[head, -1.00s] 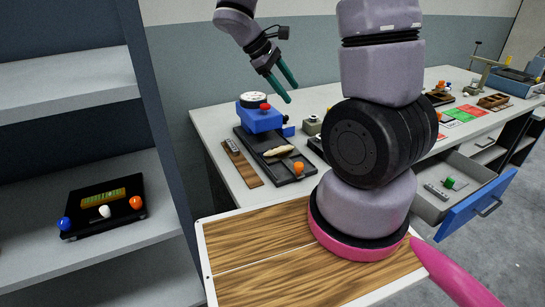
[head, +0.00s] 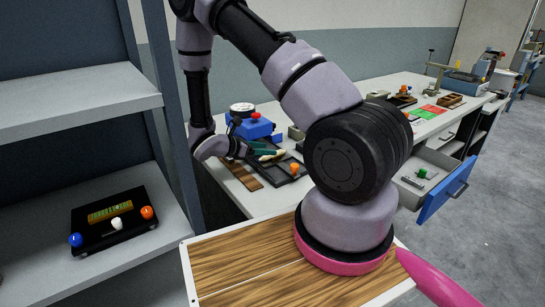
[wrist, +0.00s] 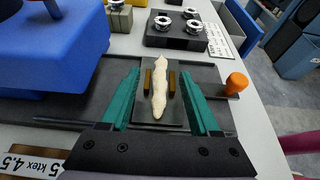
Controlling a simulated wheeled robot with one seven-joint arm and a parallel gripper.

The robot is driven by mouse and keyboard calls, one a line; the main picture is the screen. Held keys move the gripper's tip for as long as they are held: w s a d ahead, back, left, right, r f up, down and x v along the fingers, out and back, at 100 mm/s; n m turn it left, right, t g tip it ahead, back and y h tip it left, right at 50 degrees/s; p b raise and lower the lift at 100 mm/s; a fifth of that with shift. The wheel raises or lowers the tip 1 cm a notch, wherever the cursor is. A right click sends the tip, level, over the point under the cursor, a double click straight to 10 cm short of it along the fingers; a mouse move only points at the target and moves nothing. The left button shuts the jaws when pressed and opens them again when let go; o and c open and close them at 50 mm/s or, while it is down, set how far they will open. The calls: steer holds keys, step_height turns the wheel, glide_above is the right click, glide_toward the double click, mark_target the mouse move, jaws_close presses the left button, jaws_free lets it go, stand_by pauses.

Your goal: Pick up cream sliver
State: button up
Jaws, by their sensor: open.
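The cream sliver (wrist: 160,86) is a pale, lumpy strip lying on a small dark plate (wrist: 143,121) between two short brown posts in the wrist view. My gripper (wrist: 164,82) has teal fingers, open, one on each side of the sliver and apart from it. In the head view my gripper (head: 262,148) is low over the black tray (head: 290,180) on the bench, and its fingers partly cover the sliver (head: 272,156).
A blue device (wrist: 50,40) stands close left of my gripper in the wrist view. An orange knob (wrist: 237,82) stands at right. A black block with metal rings (wrist: 176,39) lies beyond. A blue-fronted drawer (head: 443,200) hangs open at right.

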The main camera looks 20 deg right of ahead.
mark_target(280, 150)
steer(key=x, duration=0.6)
steer(key=shift+d+f, duration=0.15)
steer(key=shift+d, duration=0.05)
jaws_close()
